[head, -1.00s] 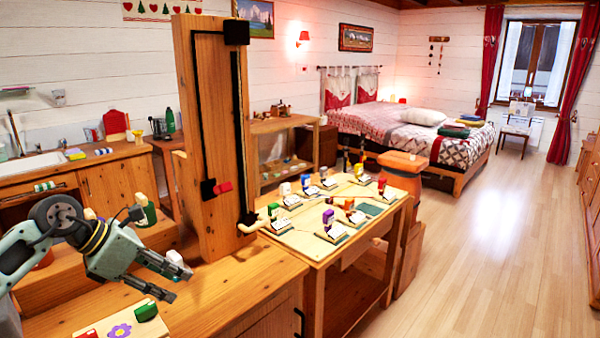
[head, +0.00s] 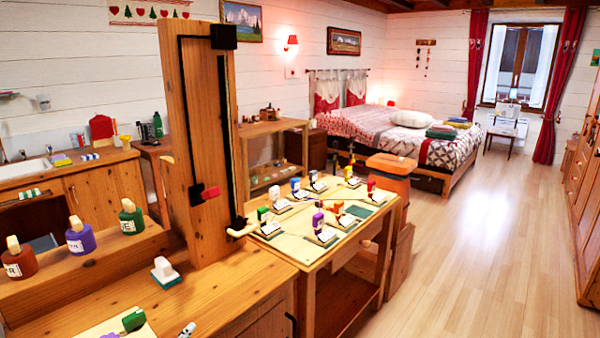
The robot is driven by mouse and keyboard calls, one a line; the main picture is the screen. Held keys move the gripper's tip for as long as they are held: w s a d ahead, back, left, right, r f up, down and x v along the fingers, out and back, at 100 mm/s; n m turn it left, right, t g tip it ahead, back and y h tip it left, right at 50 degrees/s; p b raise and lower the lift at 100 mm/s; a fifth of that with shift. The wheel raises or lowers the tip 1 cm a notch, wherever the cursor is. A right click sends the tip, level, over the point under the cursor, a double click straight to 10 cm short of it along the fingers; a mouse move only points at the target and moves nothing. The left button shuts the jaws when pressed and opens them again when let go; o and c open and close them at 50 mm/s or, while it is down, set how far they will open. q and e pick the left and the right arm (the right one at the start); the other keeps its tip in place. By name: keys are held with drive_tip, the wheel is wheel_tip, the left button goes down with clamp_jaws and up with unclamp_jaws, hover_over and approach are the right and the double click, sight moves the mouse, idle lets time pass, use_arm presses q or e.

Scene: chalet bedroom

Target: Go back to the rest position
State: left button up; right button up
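Neither of my grippers shows in the head view now. A white stamp-like block with a green base (head: 165,272) stands on the wooden counter (head: 225,290), left of the tall wooden post (head: 200,130), with nothing touching it. A pale board with a green piece on it (head: 133,320) lies at the bottom edge, partly cut off. A small pale object (head: 187,329) pokes in at the bottom edge; I cannot tell what it is.
Brown (head: 19,259), purple (head: 80,236) and green (head: 131,217) bottles stand on a wooden step at left. A side table (head: 325,238) holds several small coloured stamps on cards. The floor (head: 480,240) at right is clear, toward the bed (head: 455,150).

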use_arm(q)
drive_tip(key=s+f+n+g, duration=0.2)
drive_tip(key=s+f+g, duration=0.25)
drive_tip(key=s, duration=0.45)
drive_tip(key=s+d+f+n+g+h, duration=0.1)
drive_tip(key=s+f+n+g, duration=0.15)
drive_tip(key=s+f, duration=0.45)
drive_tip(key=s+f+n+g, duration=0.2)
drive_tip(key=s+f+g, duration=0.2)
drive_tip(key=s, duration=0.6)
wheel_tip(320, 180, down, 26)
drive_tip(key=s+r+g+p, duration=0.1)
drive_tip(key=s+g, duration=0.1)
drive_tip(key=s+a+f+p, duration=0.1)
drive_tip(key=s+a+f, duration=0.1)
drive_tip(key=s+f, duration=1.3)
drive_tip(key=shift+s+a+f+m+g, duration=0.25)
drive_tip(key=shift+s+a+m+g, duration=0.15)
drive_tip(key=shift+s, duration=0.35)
